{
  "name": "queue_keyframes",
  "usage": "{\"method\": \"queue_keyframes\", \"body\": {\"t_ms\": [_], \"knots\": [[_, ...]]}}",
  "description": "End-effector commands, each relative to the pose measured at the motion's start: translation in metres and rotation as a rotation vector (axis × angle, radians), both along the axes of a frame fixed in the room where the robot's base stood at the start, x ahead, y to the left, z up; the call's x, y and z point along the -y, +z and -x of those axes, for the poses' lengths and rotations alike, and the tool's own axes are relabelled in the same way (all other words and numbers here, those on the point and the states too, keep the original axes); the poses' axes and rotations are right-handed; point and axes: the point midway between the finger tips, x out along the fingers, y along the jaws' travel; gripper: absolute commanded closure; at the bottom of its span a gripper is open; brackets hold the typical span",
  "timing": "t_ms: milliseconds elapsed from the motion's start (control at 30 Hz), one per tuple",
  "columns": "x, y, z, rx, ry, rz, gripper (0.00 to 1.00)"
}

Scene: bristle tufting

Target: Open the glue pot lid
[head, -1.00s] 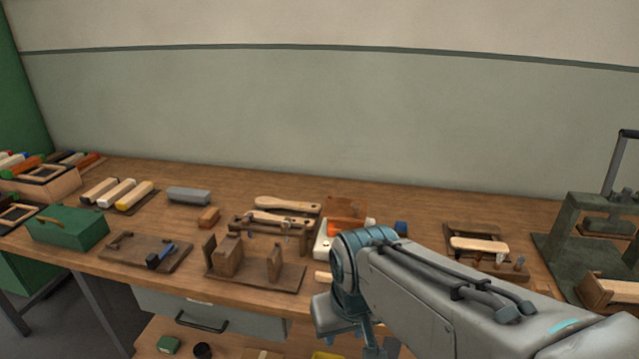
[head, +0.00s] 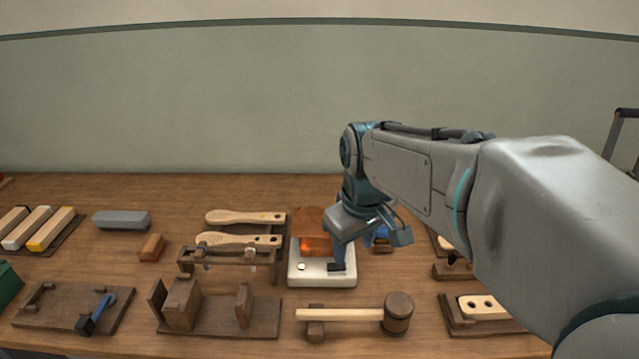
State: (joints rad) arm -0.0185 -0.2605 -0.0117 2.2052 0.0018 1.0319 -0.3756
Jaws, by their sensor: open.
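A copper-orange body (head: 315,245), which looks like the glue pot, stands on a white base (head: 322,279) with a round knob at its front left. My arm covers part of it, and I cannot make out its lid clearly. My gripper (head: 363,252) is open and points down at the pot's right side. One blue finger with a dark tip is in front of the white base. I cannot tell whether it touches anything.
A mallet (head: 345,315) lies in front of the white base. A wooden rack with brush handles (head: 238,240) stands close on the left. The table behind the brush handles is clear.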

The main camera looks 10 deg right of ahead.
Motion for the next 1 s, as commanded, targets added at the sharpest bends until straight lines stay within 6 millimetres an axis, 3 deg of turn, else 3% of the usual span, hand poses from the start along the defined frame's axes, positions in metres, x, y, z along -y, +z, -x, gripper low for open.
{"method": "queue_keyframes", "body": {"t_ms": [100,300,500,767,1000], "knots": [[0.004,0.022,-0.050,-0.041,0.219,0.033,0.53],[0.007,0.043,-0.124,-0.101,0.599,0.070,0.53],[0.006,0.048,-0.171,-0.137,0.876,0.084,0.53],[0.005,0.042,-0.188,-0.151,0.993,0.086,0.53],[0.005,0.000,-0.187,-0.154,0.992,0.085,0.53]]}}
